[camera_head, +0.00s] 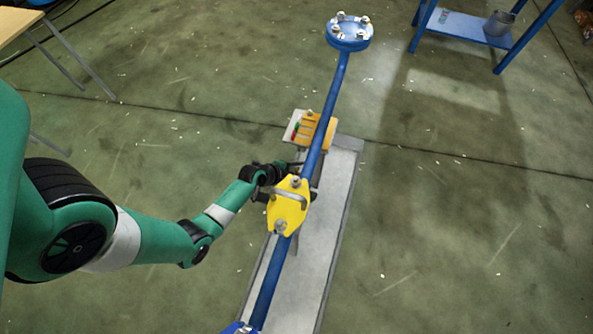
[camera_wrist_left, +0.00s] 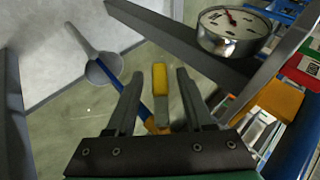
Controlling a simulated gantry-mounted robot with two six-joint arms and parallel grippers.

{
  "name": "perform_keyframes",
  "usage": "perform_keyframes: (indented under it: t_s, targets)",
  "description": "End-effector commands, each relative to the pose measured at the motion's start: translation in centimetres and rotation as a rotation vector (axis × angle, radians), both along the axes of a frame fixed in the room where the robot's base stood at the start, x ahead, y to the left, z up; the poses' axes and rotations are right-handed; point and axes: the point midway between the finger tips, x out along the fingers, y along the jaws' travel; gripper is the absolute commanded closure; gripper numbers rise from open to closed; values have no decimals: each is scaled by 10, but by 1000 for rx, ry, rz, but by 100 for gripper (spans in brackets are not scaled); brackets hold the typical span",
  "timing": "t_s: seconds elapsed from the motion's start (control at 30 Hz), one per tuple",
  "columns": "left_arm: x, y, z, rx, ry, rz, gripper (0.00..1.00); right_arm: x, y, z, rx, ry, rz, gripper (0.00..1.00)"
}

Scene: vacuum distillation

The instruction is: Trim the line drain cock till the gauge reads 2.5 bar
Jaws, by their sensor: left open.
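A lever with a yellow end and a grey lower part (camera_wrist_left: 160,85), apparently the drain cock handle, stands between the spread fingers of my left gripper (camera_wrist_left: 159,95) in the left wrist view. Gaps show on both sides of it. A round pressure gauge (camera_wrist_left: 236,32) with a white dial and red needle sits at the upper right. Its needle points up and left; the numbers are too small to read. In the head view my left gripper (camera_head: 272,178) is beside the yellow plate (camera_head: 287,205) on the blue pipe (camera_head: 326,115); the cock and gauge cannot be made out there. My right gripper is not in view.
A grey funnel-shaped piece (camera_wrist_left: 104,68) on a blue rod lies left of the lever. An orange-yellow box (camera_head: 308,130) stands beside the pipe. A grey base plate (camera_head: 318,260) runs under the pipe. A blue flange (camera_head: 349,33) ends it.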

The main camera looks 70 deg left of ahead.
Motion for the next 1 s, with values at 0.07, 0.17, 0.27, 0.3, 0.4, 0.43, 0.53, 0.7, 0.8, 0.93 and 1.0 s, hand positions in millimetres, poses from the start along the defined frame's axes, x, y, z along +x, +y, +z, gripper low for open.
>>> perform_keyframes:
  t_s: [0.07, 0.17, 0.27, 0.3, 0.4, 0.43, 0.53, 0.7, 0.8, 0.93, 1.0]
  targets:
    - [1, 0, 0, 0, 0, 0, 48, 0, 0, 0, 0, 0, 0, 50]
    - [0, 0, 0, 0, 0, 0, 48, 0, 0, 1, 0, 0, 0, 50]
    - [0, 0, 1, 0, 0, 0, 58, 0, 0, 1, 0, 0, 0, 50]
    - [0, 0, 1, 0, 0, 0, 66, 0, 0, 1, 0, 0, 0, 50]
    - [0, 0, 1, 0, 0, 0, 84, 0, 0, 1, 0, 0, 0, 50]
    - [0, 0, 1, 0, 0, 0, 89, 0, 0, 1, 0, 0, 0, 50]
    - [0, 0, 1, 1, -1, 0, 100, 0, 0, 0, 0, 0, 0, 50]
    - [0, 0, 1, 1, -1, 0, 100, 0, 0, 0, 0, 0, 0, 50]
    - [0, 0, 1, 1, -1, 0, 100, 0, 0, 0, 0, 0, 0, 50]
    - [0, 0, 1, 1, -1, 0, 100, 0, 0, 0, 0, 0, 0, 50]
    - [0, 0, 1, 1, -1, 0, 100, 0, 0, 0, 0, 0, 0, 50]
